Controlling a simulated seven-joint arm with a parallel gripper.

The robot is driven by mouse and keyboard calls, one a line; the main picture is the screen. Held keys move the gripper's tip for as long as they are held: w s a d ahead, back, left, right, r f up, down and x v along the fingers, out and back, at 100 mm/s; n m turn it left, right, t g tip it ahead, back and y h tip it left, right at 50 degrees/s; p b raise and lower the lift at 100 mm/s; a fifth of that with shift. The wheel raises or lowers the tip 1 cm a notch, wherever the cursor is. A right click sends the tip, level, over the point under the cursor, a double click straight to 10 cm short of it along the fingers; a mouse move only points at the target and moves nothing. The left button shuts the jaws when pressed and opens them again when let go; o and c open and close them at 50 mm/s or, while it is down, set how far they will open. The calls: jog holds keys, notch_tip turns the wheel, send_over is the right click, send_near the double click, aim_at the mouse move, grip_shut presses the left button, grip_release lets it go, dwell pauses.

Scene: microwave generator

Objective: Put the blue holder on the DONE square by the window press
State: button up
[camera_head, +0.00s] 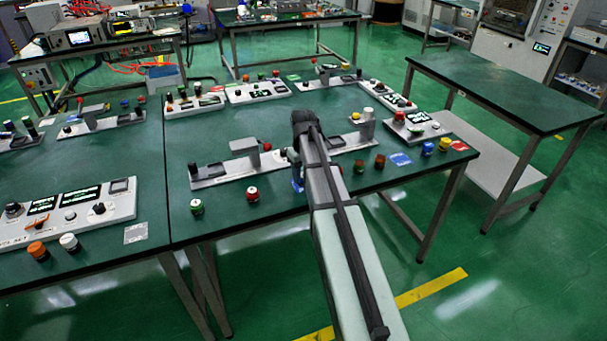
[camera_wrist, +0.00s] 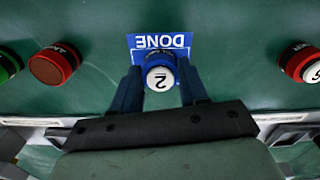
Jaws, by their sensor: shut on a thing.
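The blue holder (camera_wrist: 160,74) has a white top marked 2 and sits between the two fingers of my gripper (camera_wrist: 160,70) in the wrist view. My gripper is shut on it. The blue DONE square (camera_wrist: 138,41) lies on the green table just beyond the holder, which overlaps its middle in the picture. I cannot tell whether the holder touches the square or hangs above it. In the head view my arm hides the holder, and only a blue bit of the gripper (camera_head: 297,180) shows at the table's front part.
In the wrist view, a red holder (camera_wrist: 54,65) stands left and another red holder (camera_wrist: 300,62) with a white top stands right. In the head view, a press-like device (camera_head: 240,165) and a green-and-white holder (camera_head: 197,207) stand left of my arm. Another blue square (camera_head: 401,159) lies right.

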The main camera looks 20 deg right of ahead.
aim_at(303, 175)
jog(key=shift+f, duration=0.15)
jog(key=o, duration=1.2)
jog(key=shift+o, duration=0.2)
notch_tip(303, 175, up, 12)
jog(key=shift+r, duration=0.2)
